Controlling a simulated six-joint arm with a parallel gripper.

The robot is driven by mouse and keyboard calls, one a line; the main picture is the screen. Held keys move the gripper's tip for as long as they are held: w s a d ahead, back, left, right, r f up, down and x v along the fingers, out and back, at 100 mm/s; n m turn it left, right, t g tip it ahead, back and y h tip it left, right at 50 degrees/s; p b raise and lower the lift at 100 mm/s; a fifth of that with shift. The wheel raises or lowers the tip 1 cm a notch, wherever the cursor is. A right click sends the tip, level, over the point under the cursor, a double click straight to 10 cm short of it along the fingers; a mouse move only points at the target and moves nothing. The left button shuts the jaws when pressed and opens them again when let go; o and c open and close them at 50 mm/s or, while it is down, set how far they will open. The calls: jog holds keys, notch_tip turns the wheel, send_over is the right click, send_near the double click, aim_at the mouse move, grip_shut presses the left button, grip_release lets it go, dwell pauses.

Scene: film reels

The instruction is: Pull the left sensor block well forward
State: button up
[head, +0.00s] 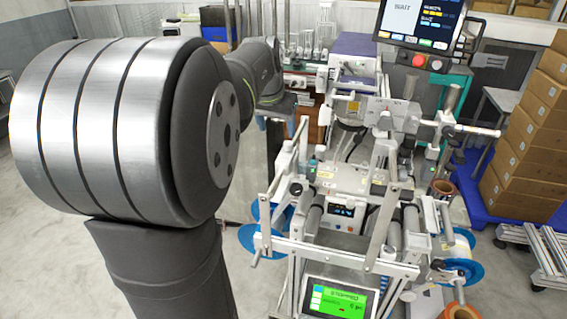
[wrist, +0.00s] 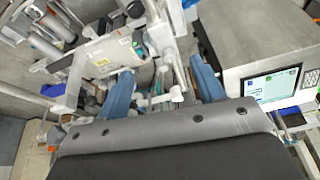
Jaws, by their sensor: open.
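My gripper (wrist: 160,88) shows in the wrist view as two blue fingers, spread apart with nothing gripped between them. Pale metal machine parts (wrist: 176,94) show in and beyond the gap; I cannot tell whether the fingers touch any. In the head view, the reel machine (head: 345,180) stands right of my arm, with a rail and small blocks across its upper part. A small block with a yellowish mark (head: 352,106) sits toward the left of that upper part. I cannot tell for certain that it is the left sensor block. My gripper cannot be made out in the head view.
Blue reels (head: 262,238) flank the machine low down. A green-lit screen (head: 338,299) is at its front and a tilted monitor (head: 421,20) above its back. Cardboard boxes (head: 530,130) are stacked at right. In the wrist view, a cabinet with a screen (wrist: 270,88) is at right.

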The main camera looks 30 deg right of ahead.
aim_at(283, 160)
jog(key=shift+n, duration=0.6)
jog(key=x, duration=1.7)
jog(key=shift+w+f, duration=0.1)
jog(key=shift+f, duration=0.15)
